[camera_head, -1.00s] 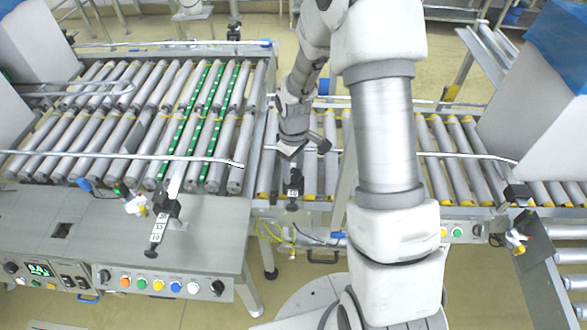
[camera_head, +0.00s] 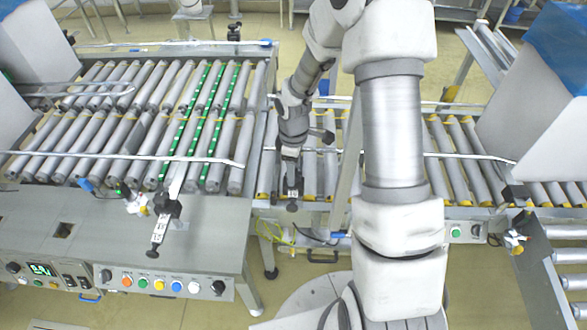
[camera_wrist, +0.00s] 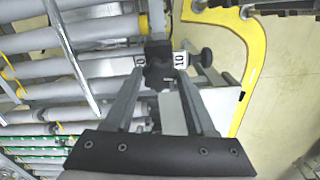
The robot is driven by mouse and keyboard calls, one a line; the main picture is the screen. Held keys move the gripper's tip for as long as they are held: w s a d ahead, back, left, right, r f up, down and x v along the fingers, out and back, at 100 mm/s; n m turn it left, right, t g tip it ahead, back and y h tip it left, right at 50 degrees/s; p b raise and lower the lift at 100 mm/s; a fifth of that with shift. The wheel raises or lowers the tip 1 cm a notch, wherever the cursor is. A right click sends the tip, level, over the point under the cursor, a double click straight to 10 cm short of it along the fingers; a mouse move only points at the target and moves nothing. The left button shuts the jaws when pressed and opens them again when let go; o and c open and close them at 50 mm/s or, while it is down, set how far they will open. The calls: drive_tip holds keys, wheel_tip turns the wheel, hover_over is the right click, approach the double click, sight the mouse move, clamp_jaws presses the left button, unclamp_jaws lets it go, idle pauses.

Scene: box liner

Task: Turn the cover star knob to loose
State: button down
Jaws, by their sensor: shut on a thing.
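My gripper (camera_wrist: 160,78) is shut on a dark, lobed part, seemingly the star knob (camera_wrist: 158,62), in the wrist view. The knob sits on a bracket with a white number scale (camera_wrist: 181,61) beside it. A round black knob (camera_wrist: 207,57) ends the scale bar at right, apart from the fingers. In the head view my gripper (camera_head: 291,160) points down at this black bracket (camera_head: 293,183) at the front edge of the middle conveyor. The fingertips are small there, and the grip itself is hard to make out.
A similar black bracket (camera_head: 167,207) with a scale bar stands on the left machine. A guide rail (camera_head: 130,155) crosses the left rollers. The yellow-edged frame (camera_wrist: 250,60) curves close at right in the wrist view. Colored buttons (camera_head: 160,284) line the front panel.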

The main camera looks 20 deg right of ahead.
drive_tip(key=shift+c, duration=1.1)
unclamp_jaws()
wheel_tip(320, 180, up, 18)
drive_tip(key=p, duration=0.2)
drive_tip(key=shift+f, duration=0.25)
drive_tip(key=shift+r, duration=0.1)
drive_tip(key=s+r+m+t, duration=0.2)
drive_tip(key=s+r+m, duration=0.4)
drive_tip(key=s, duration=0.4)
drive_tip(key=s+r+m+t, duration=0.3)
drive_tip(key=s+r+m, duration=0.3)
drive_tip(key=s+r, duration=0.3)
drive_tip(key=shift+s+a+r+t, duration=0.15)
drive_tip(key=shift+s+r+t, duration=0.15)
drive_tip(key=shift+s, duration=0.45)
